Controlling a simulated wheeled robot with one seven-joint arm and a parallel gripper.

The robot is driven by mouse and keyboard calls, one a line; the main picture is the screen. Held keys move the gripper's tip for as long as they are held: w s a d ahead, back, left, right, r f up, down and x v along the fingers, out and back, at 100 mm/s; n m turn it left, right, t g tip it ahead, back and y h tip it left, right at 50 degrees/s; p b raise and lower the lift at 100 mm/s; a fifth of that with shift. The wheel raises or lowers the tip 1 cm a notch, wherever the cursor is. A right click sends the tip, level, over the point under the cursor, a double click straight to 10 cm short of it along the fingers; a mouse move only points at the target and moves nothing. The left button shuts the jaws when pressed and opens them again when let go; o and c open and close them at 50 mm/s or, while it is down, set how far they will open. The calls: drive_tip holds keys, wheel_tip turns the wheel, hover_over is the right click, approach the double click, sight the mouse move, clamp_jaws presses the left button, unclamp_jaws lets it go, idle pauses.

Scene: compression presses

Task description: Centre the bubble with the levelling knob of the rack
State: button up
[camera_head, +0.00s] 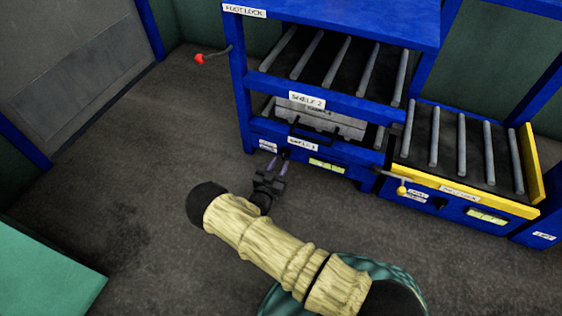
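The blue rack (330,83) stands right of centre with roller shelves. On its low front panel are a small white label (268,146) and a yellow-green level vial (327,166). The bubble inside is too small to make out. My gripper (279,156) is at this panel, below the small label and left of the vial. Its two fingers point at the panel with a narrow gap between them. The rack's levelling knob is not clearly visible; the fingers may hide it. I cannot tell whether they touch or hold it.
A yellow-framed roller unit (470,193) joins the rack at the right, with its own vial (486,216), dark knob (440,203) and a yellow-ended lever (402,189). A red-knobbed lever (199,58) sticks out at the rack's left. The floor at left is clear; a green surface (45,265) fills the lower left.

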sight(285, 154)
drive_tip(key=shift+b+x, duration=0.3)
drive_tip(key=shift+x, duration=1.2)
clamp_jaws()
